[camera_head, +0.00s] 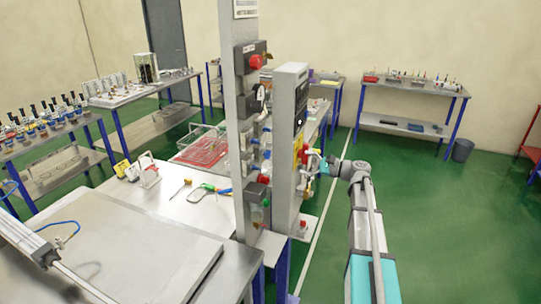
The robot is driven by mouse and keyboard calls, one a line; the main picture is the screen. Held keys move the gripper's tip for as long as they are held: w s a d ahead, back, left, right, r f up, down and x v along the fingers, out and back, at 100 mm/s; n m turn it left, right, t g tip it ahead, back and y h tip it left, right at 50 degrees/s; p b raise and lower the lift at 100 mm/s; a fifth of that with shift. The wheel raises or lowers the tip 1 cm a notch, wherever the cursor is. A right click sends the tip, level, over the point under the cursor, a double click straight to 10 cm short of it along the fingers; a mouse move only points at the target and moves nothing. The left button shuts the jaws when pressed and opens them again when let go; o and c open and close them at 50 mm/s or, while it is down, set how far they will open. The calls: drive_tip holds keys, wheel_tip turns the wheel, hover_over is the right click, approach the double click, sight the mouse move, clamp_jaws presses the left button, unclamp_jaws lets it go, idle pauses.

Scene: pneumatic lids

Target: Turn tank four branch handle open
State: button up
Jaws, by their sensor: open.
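A grey upright panel (290,130) stands at the edge of the bench, with red and yellow parts (302,150) on its right side. The tank four branch handle cannot be told apart from these small parts at this size. My arm comes in from the lower right. My gripper (313,168) is at the right side of the panel, close to the red and yellow parts. I cannot tell whether it touches any of them. It is open, and its fingers are small and partly lost against the fittings. No tank numbers are readable.
A grey post (237,110) with valves and red knobs stands just left of the panel. Metal benches (160,215) with tools and a red tray (203,152) fill the left. Green floor (420,200) is clear to the right. A back table (412,88) holds small items.

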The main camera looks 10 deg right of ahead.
sight(267, 155)
drive_tip(key=shift+a, duration=0.1)
idle(0.3)
drive_tip(key=x, duration=1.3)
drive_tip(key=shift+w+a, duration=0.25)
drive_tip(key=shift+a, duration=0.05)
drive_tip(key=c, duration=1.1)
drive_tip(key=shift+c, duration=0.2)
